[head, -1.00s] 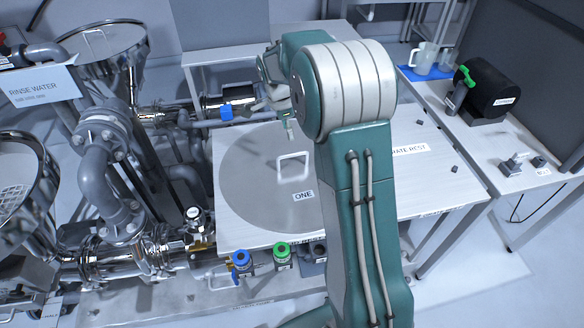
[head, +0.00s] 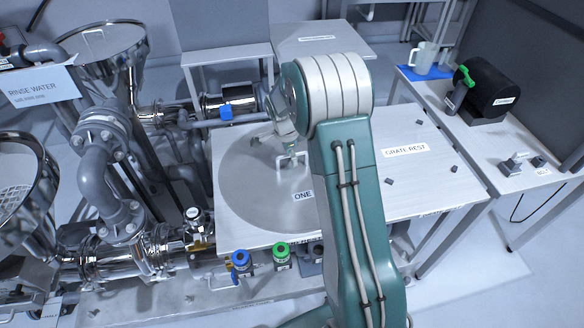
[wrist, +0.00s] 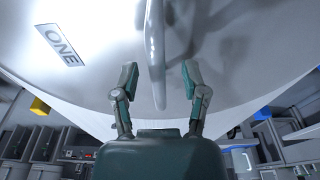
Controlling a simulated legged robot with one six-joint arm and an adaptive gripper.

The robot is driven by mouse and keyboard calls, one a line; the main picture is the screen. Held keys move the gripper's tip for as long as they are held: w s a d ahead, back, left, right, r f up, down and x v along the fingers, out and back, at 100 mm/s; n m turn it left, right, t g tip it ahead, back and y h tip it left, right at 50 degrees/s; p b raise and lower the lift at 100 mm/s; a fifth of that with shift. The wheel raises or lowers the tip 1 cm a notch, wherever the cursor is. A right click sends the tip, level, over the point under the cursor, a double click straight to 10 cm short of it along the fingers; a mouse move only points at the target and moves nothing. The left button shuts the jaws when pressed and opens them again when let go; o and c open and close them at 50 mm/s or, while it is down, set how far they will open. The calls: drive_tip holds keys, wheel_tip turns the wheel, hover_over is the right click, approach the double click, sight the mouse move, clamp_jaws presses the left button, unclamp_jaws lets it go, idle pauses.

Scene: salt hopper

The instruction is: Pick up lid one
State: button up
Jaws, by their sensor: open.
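Lid one (head: 240,195) is a round grey disc lying flat on the pale table, with a label reading ONE (head: 302,196). Its white loop handle (head: 296,172) stands up near the disc's right part, its upper part partly covered by my gripper (head: 287,150). In the wrist view my gripper (wrist: 158,72) is open, one finger on each side of the handle bar (wrist: 154,35). The bar shows between the fingertips with gaps on both sides. The lid (wrist: 95,30) and its ONE label (wrist: 60,45) fill the upper wrist view. My arm hides the lid's right edge.
The table's right half, labelled GRATE REST (head: 405,150), is mostly clear apart from several small dark blocks. Steel pipes and hoppers (head: 105,150) crowd the left. Blue (head: 241,260) and green (head: 281,252) knobs sit below the front edge. A side bench (head: 520,150) stands right.

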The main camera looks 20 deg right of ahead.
clamp_jaws()
drive_tip(key=shift+r, duration=0.2)
drive_tip(key=shift+r, duration=0.3)
wheel_tip(320, 180, up, 3)
drive_tip(key=shift+s+f, duration=0.1)
drive_tip(key=shift+s, duration=0.05)
drive_tip(key=s+d+r, duration=0.2)
drive_tip(key=s+r, duration=0.7)
drive_tip(key=s, duration=0.4)
drive_tip(key=shift+s, duration=0.3)
